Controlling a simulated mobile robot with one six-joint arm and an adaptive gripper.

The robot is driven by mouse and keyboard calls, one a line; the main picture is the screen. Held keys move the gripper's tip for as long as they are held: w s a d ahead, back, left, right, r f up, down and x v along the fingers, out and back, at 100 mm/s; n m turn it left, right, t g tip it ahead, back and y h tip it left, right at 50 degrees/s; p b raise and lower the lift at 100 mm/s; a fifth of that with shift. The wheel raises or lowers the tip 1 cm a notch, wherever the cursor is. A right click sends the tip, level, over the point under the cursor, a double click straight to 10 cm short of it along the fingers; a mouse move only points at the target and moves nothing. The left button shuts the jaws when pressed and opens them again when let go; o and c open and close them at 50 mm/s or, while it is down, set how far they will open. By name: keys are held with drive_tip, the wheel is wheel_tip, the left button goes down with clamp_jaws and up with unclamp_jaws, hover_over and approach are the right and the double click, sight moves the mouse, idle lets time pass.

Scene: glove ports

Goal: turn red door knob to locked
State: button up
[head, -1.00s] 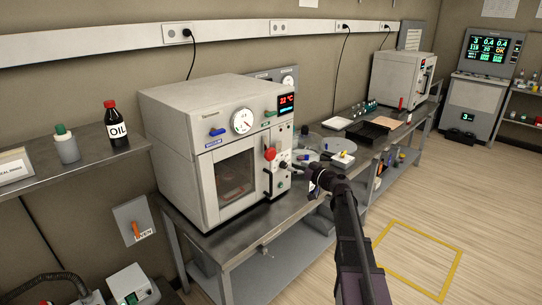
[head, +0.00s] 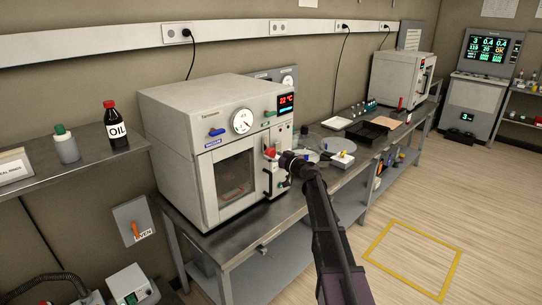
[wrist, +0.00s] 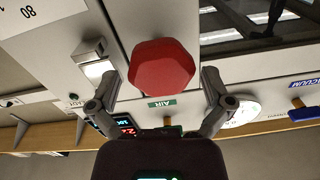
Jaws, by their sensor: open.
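The red door knob (head: 270,153) sits on the front of the grey vacuum oven (head: 190,110), at the right edge of its windowed door. In the wrist view the knob (wrist: 162,67) is a red faceted cap. My gripper (head: 282,158) is at the oven front, close to the knob. In the wrist view my gripper (wrist: 158,77) is open, with one finger on each side of the knob and a gap visible on both sides. The head view partly hides the knob's right side behind my gripper.
The oven front has a dial gauge (head: 242,121), a blue handle (head: 216,132) and a red temperature display (head: 286,102). In the wrist view a green AIR label (wrist: 162,103) lies beside the knob. Glass plates and a black tray (head: 367,132) stand on the bench to the right.

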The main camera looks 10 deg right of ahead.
drive_tip(key=shift+w+a, duration=0.35)
drive_tip(key=shift+w, duration=0.15)
drive_tip(key=c, duration=1.1)
drive_tip(key=shift+a, duration=0.1)
